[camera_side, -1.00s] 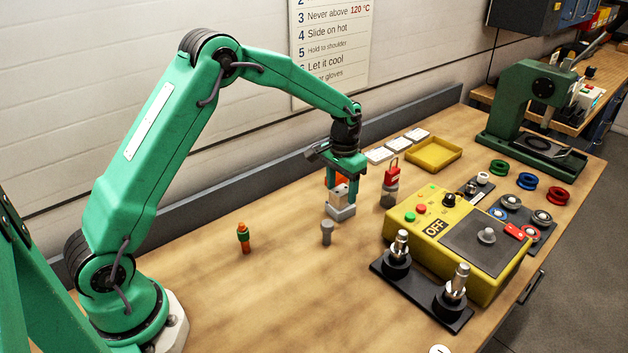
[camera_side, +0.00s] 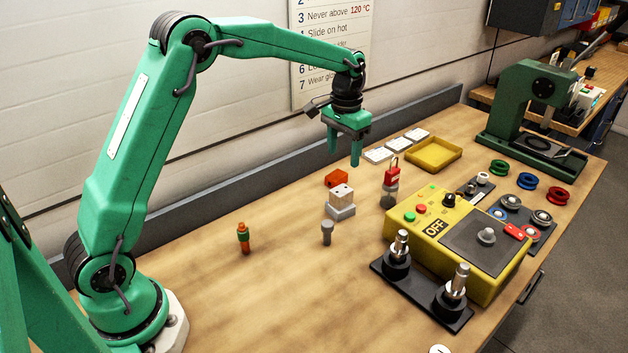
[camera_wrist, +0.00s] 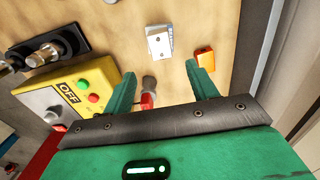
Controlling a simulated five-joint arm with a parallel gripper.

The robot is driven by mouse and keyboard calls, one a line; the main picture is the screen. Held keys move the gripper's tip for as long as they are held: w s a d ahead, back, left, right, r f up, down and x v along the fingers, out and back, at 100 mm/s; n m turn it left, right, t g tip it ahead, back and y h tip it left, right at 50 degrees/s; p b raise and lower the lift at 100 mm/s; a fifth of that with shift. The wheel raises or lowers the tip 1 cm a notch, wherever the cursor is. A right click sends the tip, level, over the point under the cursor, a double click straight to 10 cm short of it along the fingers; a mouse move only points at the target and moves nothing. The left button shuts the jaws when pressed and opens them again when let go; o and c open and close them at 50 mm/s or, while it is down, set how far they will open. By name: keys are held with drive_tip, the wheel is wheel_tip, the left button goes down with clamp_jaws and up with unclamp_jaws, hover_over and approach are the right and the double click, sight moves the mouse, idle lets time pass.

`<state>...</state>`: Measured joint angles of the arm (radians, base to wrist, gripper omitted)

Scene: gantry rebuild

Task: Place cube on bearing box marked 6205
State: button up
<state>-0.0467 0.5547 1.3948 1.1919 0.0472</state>
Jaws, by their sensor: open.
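A pale cube (camera_side: 341,194) with dark dots sits on top of a light grey box (camera_side: 342,212) on the bench. The wrist view also shows the cube (camera_wrist: 158,43) with the box (camera_wrist: 171,37) under it. No number on the box can be read, so I cannot tell whether it is the 6205 one. My gripper (camera_side: 345,160) is open and empty, raised above and slightly behind the cube, clear of it. In the wrist view, the two green fingers (camera_wrist: 161,74) are apart with nothing between them.
An orange block (camera_side: 336,178) lies just behind the cube. A red padlock (camera_side: 392,175) stands to its right, and a grey peg (camera_side: 327,233) in front. A yellow heater box (camera_side: 455,250) fills the right front.

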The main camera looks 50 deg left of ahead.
drive_tip(key=shift+s+r, duration=0.1)
idle(0.4)
drive_tip(key=s+d+r+t, duration=0.2)
drive_tip(key=s+r+t, duration=0.1)
drive_tip(key=s+r, duration=0.9)
drive_tip(key=s+f+t, duration=0.1)
drive_tip(key=s+f, duration=0.1)
drive_tip(key=s, duration=0.7)
drive_tip(key=s+f+t, duration=0.1)
drive_tip(key=s, duration=0.8)
drive_tip(key=shift+s+d+f+t, duration=0.2)
drive_tip(key=shift+d+f+t, duration=0.05)
drive_tip(key=shift+f+t, duration=0.1)
